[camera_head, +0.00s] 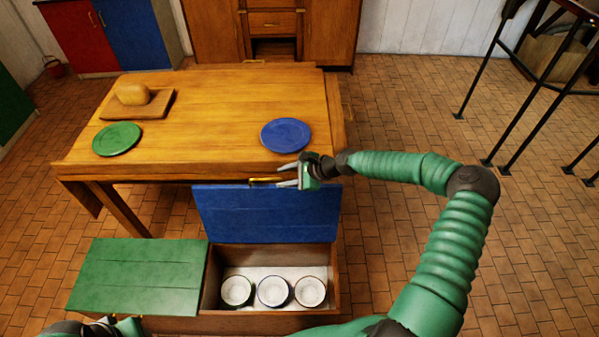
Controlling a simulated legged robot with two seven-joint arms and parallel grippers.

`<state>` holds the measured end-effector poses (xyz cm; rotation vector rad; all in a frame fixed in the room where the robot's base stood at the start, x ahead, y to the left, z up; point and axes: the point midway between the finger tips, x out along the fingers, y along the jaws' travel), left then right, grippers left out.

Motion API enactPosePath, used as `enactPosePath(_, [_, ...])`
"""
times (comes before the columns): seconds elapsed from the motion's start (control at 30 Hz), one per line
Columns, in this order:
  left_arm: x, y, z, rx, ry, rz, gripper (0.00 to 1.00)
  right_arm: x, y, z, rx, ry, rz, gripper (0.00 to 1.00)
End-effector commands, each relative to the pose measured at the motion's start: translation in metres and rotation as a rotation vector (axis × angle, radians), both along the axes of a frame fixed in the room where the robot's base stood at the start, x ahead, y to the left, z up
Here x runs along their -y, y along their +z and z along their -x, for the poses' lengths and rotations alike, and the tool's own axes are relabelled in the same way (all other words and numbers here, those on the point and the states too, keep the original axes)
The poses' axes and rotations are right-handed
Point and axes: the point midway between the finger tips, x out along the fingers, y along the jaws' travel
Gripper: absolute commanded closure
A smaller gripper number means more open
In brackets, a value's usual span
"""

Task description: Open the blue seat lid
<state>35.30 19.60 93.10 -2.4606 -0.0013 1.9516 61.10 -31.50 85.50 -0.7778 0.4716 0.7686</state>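The blue seat lid (265,216) stands raised, nearly upright, at the back of the bench box, close to the table's front edge. A brass-coloured handle (264,180) shows at its top edge. My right gripper (284,175) is at that top edge, beside the handle's right end; its two fingers look apart, and I cannot tell whether they touch the handle. My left gripper (108,321) shows only partly at the bottom left, by the green lid's front edge.
The green seat lid (138,277) lies shut on the left of the bench. The wooden table (215,100) behind carries a green plate (117,139), a blue plate (286,135) and a board with a loaf (132,93). Dark-legged stools (520,90) stand at the right. Tiled floor between is clear.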

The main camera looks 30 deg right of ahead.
Motion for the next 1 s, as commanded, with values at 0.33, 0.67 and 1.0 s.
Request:
enactPosePath(0.33, [0.0, 0.004, 0.0, 0.0, 0.0, 0.0, 0.64, 0.034, 0.048, 0.048, -0.002, 0.0, 0.0, 0.67])
enactPosePath(0.67, [0.0, 0.004, 0.0, 0.0, 0.0, 0.0, 0.64, 0.036, 0.051, 0.052, -0.001, 0.002, -0.001, 0.67])
enactPosePath(1.0, [0.0, 0.004, 0.0, 0.0, 0.0, 0.0, 0.64, 0.006, 0.038, 0.061, -0.031, 0.115, 0.074, 0.67])
